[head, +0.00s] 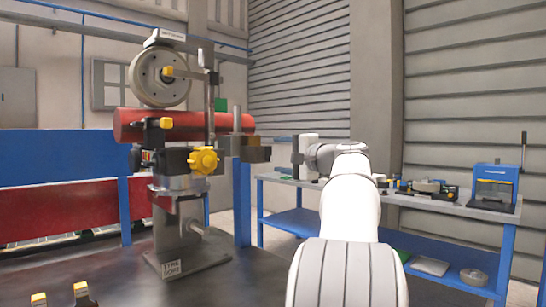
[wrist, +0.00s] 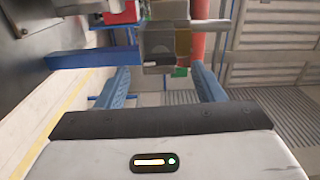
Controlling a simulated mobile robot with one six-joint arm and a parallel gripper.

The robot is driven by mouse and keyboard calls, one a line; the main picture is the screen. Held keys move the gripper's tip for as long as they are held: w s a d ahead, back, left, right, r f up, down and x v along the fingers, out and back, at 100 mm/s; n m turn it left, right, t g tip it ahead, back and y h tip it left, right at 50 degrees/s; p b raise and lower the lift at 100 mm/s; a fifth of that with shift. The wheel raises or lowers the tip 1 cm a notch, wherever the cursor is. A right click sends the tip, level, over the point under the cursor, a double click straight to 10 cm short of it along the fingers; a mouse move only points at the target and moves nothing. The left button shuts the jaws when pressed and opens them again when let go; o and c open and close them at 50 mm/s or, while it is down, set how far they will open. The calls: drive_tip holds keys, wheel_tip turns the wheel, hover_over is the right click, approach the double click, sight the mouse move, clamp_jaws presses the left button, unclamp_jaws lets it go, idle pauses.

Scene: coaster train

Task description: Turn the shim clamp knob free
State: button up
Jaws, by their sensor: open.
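A yellow lobed knob (head: 203,160), which looks like the shim clamp knob, sits on the front of the grey clamp stand (head: 185,255) in the head view. The knob cannot be made out in the wrist view. In the wrist view my gripper (wrist: 163,82) is open and its two blue fingers are apart with nothing between them. A grey block (wrist: 160,40) shows just beyond the fingertips; I cannot tell whether they touch it. In the head view my white arm reaches away from the camera, right of the stand, and the fingers cannot be made out.
A grey wheel (head: 160,78) and a red cylinder (head: 185,125) are at the top of the stand. Smaller yellow knobs (head: 166,123) are near them. A blue bench (head: 445,205) with tools and a blue press (head: 495,187) stands behind on the right. Dark tabletop lies in front.

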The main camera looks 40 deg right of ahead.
drive_tip(key=s, duration=0.3)
drive_tip(key=shift+s+d, duration=0.15)
drive_tip(key=shift+s, duration=0.2)
drive_tip(key=a+f+n+g+y+p, duration=0.1)
drive_tip(key=a+f+n+g+p, duration=0.35)
drive_tip(key=a, duration=0.95)
drive_tip(key=a+f+n+g+y+p, duration=0.15)
drive_tip(key=a+f+g+p, duration=0.5)
drive_tip(key=a, duration=0.75)
drive_tip(key=s+a+f+n+g+h+p, duration=0.2)
drive_tip(key=s+a+f+n+p, duration=0.2)
drive_tip(key=s, duration=0.5)
drive_tip(key=s+a+f+n+g+h+p, duration=0.2)
drive_tip(key=s+a+f+n+p, duration=0.2)
drive_tip(key=s+a+f+n, duration=0.2)
drive_tip(key=s+f, duration=0.2)
drive_tip(key=s, duration=0.2)
drive_tip(key=shift+s+f+n, duration=0.2)
drive_tip(key=shift+s+n, duration=0.05)
drive_tip(key=shift+n, duration=0.05)
